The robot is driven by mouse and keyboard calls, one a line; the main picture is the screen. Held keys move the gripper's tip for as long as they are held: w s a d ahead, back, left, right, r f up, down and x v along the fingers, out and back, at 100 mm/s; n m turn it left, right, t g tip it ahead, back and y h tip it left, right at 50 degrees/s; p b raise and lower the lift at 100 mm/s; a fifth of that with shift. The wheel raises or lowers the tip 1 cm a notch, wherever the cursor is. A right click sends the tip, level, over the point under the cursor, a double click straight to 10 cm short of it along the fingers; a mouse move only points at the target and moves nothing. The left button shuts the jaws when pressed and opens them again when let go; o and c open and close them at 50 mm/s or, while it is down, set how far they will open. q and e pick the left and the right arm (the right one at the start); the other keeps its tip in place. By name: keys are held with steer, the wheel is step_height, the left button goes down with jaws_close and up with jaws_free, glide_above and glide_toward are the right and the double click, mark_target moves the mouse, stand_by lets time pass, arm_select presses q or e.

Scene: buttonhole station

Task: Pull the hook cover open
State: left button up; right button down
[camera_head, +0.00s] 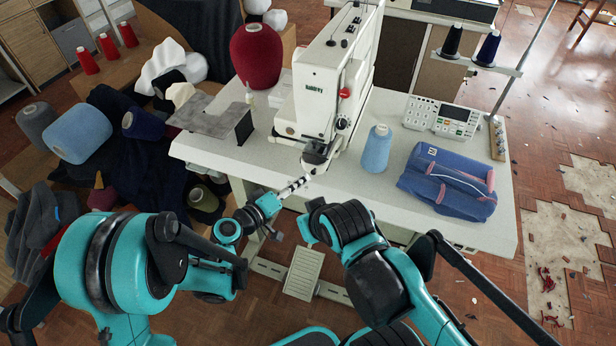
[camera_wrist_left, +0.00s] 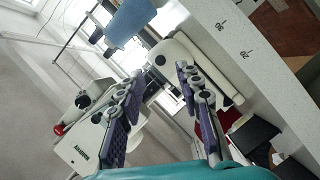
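The white buttonhole machine (camera_head: 328,85) stands on the pale table; in the left wrist view its body (camera_wrist_left: 90,140) shows at lower left, tilted. I cannot pick out the hook cover for certain. A white rounded part of the machine (camera_wrist_left: 205,70) shows behind and between my fingers in the wrist view. My left gripper (camera_head: 298,185) is at the table's front edge, just below the machine's dark lower head. In the wrist view its purple-padded fingers (camera_wrist_left: 163,105) are apart with nothing between them. My right arm is folded at the lower middle; its gripper's fingers cannot be made out.
A blue thread cone (camera_head: 376,150), a folded blue fabric item (camera_head: 449,183) and a control panel (camera_head: 440,117) are right of the machine. A grey plate (camera_head: 210,115) and a red cone (camera_head: 257,57) are on its left. The table (camera_head: 395,205) has bare room in front.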

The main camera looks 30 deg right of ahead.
mark_target(312, 173)
arm_select(q)
steer(key=b+x, duration=0.1)
steer(key=x, duration=0.4)
steer(key=shift+c, duration=0.4)
jaws_close()
